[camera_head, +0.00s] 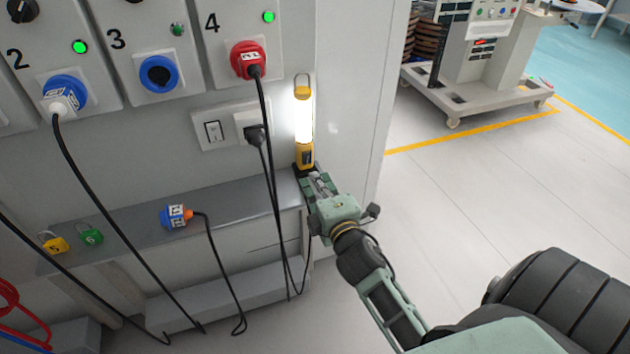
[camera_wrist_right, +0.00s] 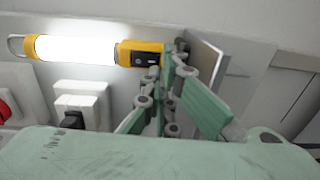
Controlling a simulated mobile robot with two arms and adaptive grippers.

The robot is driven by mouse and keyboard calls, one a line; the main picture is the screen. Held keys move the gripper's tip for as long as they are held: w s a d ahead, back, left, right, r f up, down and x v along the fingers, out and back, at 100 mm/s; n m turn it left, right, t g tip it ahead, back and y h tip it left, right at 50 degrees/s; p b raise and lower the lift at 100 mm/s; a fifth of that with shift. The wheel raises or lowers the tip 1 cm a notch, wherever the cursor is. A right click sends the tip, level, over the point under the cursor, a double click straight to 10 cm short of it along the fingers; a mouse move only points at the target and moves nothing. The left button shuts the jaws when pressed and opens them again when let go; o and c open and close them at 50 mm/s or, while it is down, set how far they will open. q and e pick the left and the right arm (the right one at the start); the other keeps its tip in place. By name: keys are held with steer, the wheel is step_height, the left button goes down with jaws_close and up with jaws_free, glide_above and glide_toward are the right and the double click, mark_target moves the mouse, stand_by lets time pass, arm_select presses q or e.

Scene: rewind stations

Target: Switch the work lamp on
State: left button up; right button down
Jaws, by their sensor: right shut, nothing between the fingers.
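The work lamp (camera_head: 304,128) stands upright against the wall at the right end of the grey shelf, with a yellow base, a yellow top hook and a bright white tube. It is lit. In the right wrist view the lamp (camera_wrist_right: 75,49) lies sideways in the picture, its yellow base with a dark switch panel close to my fingers. My right gripper (camera_head: 312,180) is shut and empty, its tips at the lamp's base. Whether they touch the lamp I cannot tell. In the right wrist view the gripper's fingers (camera_wrist_right: 165,85) partly cover the base's end. My left gripper is not in view.
A wall switch (camera_head: 213,131) and a socket with a black plug (camera_head: 254,134) sit left of the lamp; cables hang nearby. Numbered sockets are above, including a red plug (camera_head: 248,60). A blue plug (camera_head: 176,216) lies on the shelf (camera_head: 130,222). Open floor lies right.

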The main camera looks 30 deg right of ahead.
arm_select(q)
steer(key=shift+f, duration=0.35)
arm_select(e)
steer(key=f+v, duration=0.2)
steer(key=v, duration=0.8)
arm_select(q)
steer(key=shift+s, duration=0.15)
arm_select(e)
steer(key=shift+s, duration=0.1)
